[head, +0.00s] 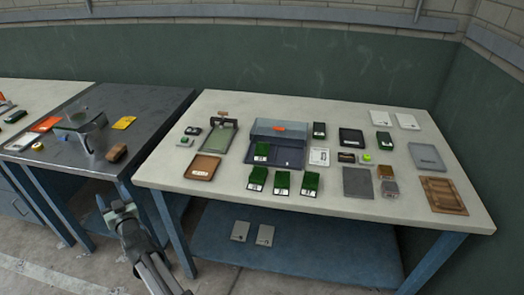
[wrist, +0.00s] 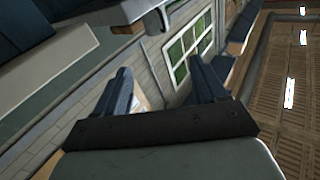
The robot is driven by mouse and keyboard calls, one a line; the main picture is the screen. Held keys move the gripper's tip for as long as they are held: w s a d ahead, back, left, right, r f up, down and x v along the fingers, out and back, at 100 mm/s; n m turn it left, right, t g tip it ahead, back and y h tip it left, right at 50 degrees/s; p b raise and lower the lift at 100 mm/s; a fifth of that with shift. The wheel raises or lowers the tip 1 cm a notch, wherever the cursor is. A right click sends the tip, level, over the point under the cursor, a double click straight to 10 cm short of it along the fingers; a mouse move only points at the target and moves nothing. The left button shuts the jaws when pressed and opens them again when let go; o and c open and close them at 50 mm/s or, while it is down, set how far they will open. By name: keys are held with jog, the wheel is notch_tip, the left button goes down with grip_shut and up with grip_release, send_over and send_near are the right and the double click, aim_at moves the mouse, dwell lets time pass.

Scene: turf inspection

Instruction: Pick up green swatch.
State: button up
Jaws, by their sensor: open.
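Several green turf swatches with white labels are on the light worktable. Three stand in a front row: a left one (head: 257,177), a middle one (head: 282,181) and a right one (head: 310,183). Another green swatch (head: 262,151) is at the blue case, one (head: 319,129) is behind it to the right, and one (head: 383,141) is near the back right. My gripper (head: 122,209) is in front of the gap between the tables, left of and well apart from the swatches. In the wrist view its fingers (wrist: 164,80) are spread with nothing between them; no swatch shows there.
The light worktable (head: 225,200) also holds a blue case (head: 280,131), a brown tray (head: 203,167), a grey slab (head: 357,182) and a wooden tray (head: 442,194). A dark metal table (head: 75,165) stands to the left. The light table's front left is clear.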

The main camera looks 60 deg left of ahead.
jog(key=w+a+r+h, duration=0.35)
jog(key=a+r, duration=0.25)
jog(key=a, duration=0.3)
jog(key=w+a+r+m+t+h, duration=0.15)
jog(key=w+h, duration=0.35)
jog(key=w, duration=0.9)
jog(key=w+d+r+m+h, duration=0.25)
jog(key=w+d, duration=0.25)
jog(key=w, duration=0.8)
jog(key=w+d+r+m+h, duration=0.2)
jog(key=w+d+h, duration=0.25)
jog(key=w, duration=0.75)
jog(key=w+d+r+m+h, duration=0.25)
jog(key=w+d, duration=0.35)
jog(key=w, duration=0.7)
send_over(262, 147)
jog(key=shift+t+h, duration=0.4)
jog(key=shift+t, duration=0.05)
notch_tip(262, 147, down, 8)
jog(key=shift+w+a+r, duration=0.1)
jog(key=shift+w, duration=0.05)
jog(key=shift+s+d+f, duration=0.1)
jog(key=shift+f, duration=1.25)
jog(key=shift+s+d+f, duration=0.1)
jog(key=shift+f, duration=1.25)
jog(key=shift+c, duration=0.3)
